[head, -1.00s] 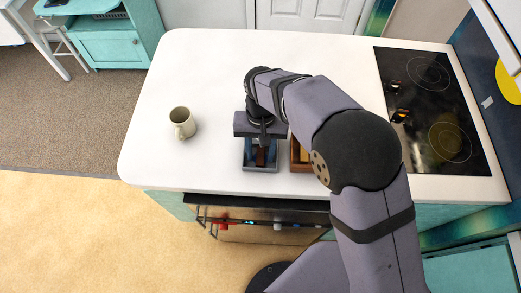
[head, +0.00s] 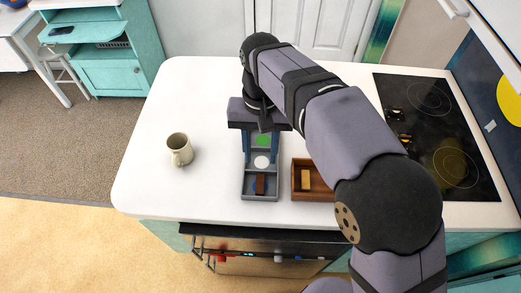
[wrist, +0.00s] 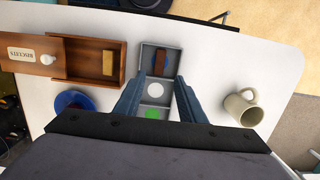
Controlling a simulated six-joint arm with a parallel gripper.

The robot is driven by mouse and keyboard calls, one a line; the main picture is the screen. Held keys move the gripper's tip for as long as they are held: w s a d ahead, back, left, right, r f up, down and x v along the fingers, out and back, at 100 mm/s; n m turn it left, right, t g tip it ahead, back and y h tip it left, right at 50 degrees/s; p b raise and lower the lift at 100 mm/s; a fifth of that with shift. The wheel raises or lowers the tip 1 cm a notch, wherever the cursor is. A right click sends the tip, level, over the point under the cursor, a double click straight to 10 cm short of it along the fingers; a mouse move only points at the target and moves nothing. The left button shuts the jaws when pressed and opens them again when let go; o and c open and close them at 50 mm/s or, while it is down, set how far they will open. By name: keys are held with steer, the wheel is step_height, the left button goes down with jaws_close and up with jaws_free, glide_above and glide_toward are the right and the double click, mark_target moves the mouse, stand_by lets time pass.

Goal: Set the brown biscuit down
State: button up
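The brown biscuit (head: 260,184) lies in the front compartment of a grey tray (head: 260,199). The tray's middle compartment shows a white disc (head: 262,162) and the back one a green disc (head: 264,141). My gripper (head: 262,150) is above the back part of the tray. In the wrist view its fingers (wrist: 157,84) are wide apart with nothing between them, clear of the biscuit.
A wooden box (head: 328,194) with a tan biscuit (head: 306,180) stands right of the tray. Its labelled lid part (wrist: 28,54) has a white knob. A round blue thing (wrist: 75,101) lies near the box. A beige mug (head: 180,150) stands left, with clear counter between. A cooktop (head: 440,130) is far right.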

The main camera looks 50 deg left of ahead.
steer(key=shift+r, duration=0.4)
steer(key=w+d+f+m, duration=0.1)
steer(key=w+d+m, duration=0.1)
steer(key=w+d, duration=0.7)
steer(key=w+d+f+m, duration=0.15)
steer(key=w+d, duration=0.45)
steer(key=d, duration=0.7)
steer(key=s+d+f+m, duration=0.1)
steer(key=s+d+f, duration=0.1)
steer(key=d, duration=0.5)
steer(key=s+d+f+m, duration=0.2)
steer(key=s+d, duration=0.1)
steer(key=d, duration=0.5)
steer(key=s+d+f+m+t+y, duration=0.1)
steer(key=s+d+f+m, duration=0.1)
steer(key=d, duration=0.6)
steer(key=shift+s, duration=0.5)
steer(key=shift+m, duration=0.25)
